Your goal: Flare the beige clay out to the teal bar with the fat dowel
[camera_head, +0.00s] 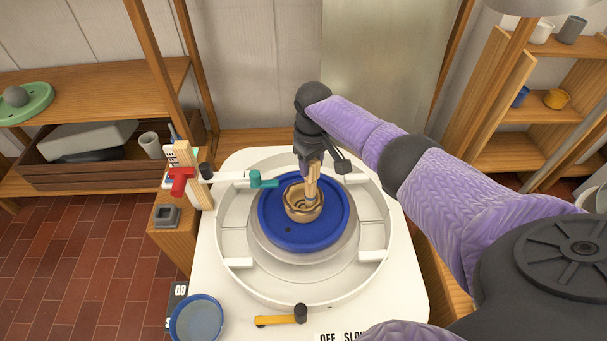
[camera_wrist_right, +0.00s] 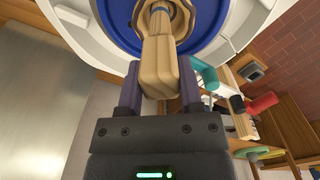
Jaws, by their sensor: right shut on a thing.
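The beige-brown clay (camera_head: 304,203) is a small ringed bowl shape on the blue disc (camera_head: 285,236) of the wheel. My right gripper (camera_head: 311,172) is above it, shut on the fat wooden dowel (camera_head: 313,183), whose lower end is inside the clay's opening. The dowel (camera_wrist_right: 160,60) also shows between the fingers in the right wrist view, with the clay partly hidden behind it. The teal bar (camera_head: 264,180) points toward the clay from the upper left, with a gap between its tip and the clay's rim. The left gripper is not in view.
A white splash pan (camera_head: 237,263) rings the wheel. A red clamp (camera_head: 182,180) on a wooden post stands at left. A blue bowl (camera_head: 197,318) and a yellow-handled tool (camera_head: 278,320) lie at the front. Shelves stand behind on both sides.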

